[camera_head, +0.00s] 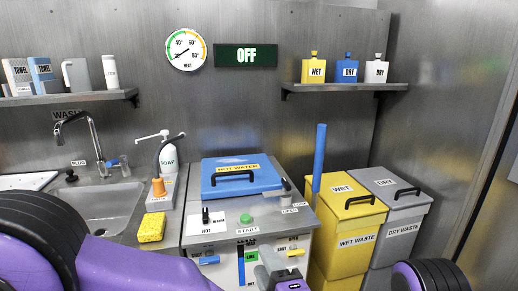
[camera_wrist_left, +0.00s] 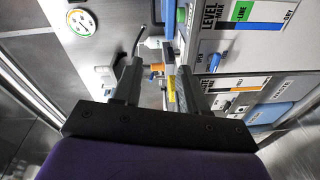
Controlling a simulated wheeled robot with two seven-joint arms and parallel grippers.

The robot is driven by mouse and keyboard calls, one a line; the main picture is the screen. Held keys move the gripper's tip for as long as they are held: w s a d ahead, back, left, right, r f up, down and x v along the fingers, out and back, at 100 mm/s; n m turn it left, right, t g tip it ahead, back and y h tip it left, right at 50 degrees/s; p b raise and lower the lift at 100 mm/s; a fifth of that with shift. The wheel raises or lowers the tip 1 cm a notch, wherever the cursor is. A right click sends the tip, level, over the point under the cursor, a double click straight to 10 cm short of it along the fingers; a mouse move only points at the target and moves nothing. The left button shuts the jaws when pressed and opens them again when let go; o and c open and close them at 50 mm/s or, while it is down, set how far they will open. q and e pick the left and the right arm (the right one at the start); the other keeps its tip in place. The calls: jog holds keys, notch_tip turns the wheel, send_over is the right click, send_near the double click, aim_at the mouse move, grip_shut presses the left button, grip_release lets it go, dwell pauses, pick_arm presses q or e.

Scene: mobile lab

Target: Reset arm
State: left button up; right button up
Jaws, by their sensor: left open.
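My left arm (camera_head: 140,270), purple and black, comes in from the lower left in the head view. My left gripper (camera_head: 268,270) is low in front of the water heater's front panel, with grey fingers. In the left wrist view, the left gripper (camera_wrist_left: 158,80) has its two fingers apart with nothing between them. Part of my right arm (camera_head: 430,275) shows at the lower right edge of the head view. My right gripper is outside the picture.
The hot-water unit (camera_head: 208,241) with a blue lid (camera_head: 222,185) stands in front. The sink (camera_head: 108,207), a yellow sponge (camera_head: 151,227) and a soap bottle (camera_head: 168,158) are left. Yellow (camera_head: 345,215) and grey (camera_head: 398,213) waste bins stand right.

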pick_arm(q)
jog(key=w+a+f+m+g+h+p, duration=0.1)
jog(key=a+f+m+g+h+p, duration=0.15)
jog(key=a+f+m, duration=0.5)
jog(key=w+a+f+m+g+h+p, duration=0.1)
jog(key=a+f+m+g+h+p, duration=0.3)
jog(key=f, duration=0.6)
jog(key=s+a+f+g+y+p, duration=0.1)
jog(key=s+a+f+g, duration=0.1)
jog(key=s+a+f, duration=0.2)
jog(key=s+a+f+m+g+y+p, duration=0.1)
jog(key=s+a+f, duration=0.3)
jog(key=s+a, duration=0.5)
jog(key=s+a+f+g+y+p, duration=0.1)
jog(key=s+a+f, duration=0.4)
jog(key=s, duration=0.7)
jog(key=a+g+y, duration=0.1)
jog(key=a+g, duration=0.1)
jog(key=shift+s+g, duration=0.25)
jog(key=shift+g, duration=0.1)
jog(key=shift+a, duration=0.1)
